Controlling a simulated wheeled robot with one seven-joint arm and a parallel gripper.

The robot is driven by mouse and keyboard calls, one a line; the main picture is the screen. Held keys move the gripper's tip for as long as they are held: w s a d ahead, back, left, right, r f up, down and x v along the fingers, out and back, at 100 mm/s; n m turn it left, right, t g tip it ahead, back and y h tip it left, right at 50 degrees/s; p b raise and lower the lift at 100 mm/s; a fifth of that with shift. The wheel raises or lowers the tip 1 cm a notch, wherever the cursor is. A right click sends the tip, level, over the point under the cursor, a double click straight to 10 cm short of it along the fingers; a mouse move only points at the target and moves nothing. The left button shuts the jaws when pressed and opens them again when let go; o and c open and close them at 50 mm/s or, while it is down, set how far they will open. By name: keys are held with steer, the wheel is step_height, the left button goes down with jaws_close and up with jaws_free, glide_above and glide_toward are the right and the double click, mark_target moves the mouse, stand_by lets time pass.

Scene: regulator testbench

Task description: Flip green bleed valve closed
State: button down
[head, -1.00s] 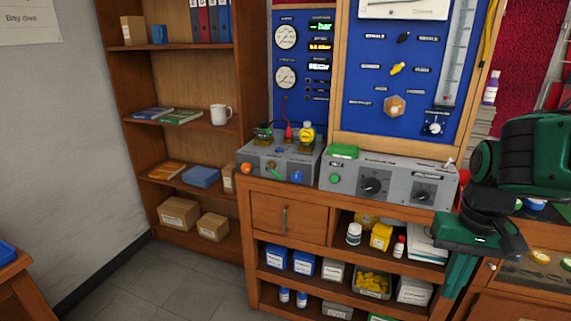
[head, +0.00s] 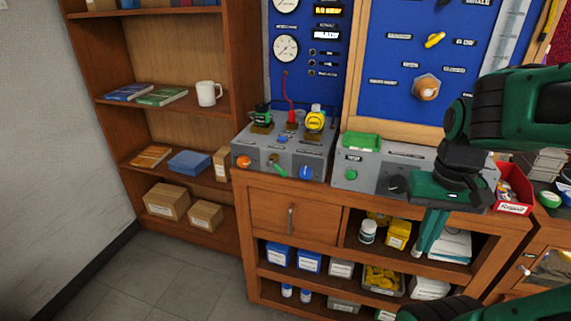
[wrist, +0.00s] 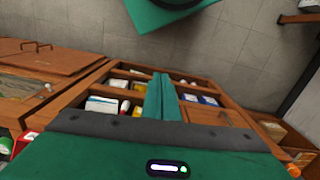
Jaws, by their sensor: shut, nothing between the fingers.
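The green bleed valve (head: 277,165) is a small green lever on the front of the grey box at the bench's left end. It sits between an orange valve (head: 243,161) and a blue valve (head: 305,172), and its lever is tilted. My gripper (head: 420,250) is shut and empty, fingers down, in front of the shelves to the right of the valve and apart from it. The shut fingers also show in the wrist view (wrist: 161,78). The green lever cannot be made out in the wrist view; an orange part (wrist: 293,170) shows at its lower right.
The floor (head: 175,270) at the left is clear.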

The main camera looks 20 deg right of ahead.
mark_target(282, 170)
steer(key=w+a+r+t+y, duration=0.1)
steer(key=w+a+r+t, duration=0.1)
steer(key=w, duration=0.8)
steer(key=w+a+r+m+t+y, duration=0.1)
steer(key=w+a+r, duration=0.3)
steer(key=w, duration=0.6)
steer(key=w+a+r+t+y, duration=0.2)
steer(key=w+a, duration=0.3)
steer(key=w, duration=0.5)
steer(key=shift+w+a+r+m+t, duration=0.15)
steer(key=shift+a+r+m+t, duration=0.2)
steer(key=shift+t, duration=0.45)
steer(key=x, duration=1.3)
steer(key=shift+w+a+f, duration=0.15)
steer(key=shift+a+f, duration=0.15)
steer(key=shift+a, duration=0.05)
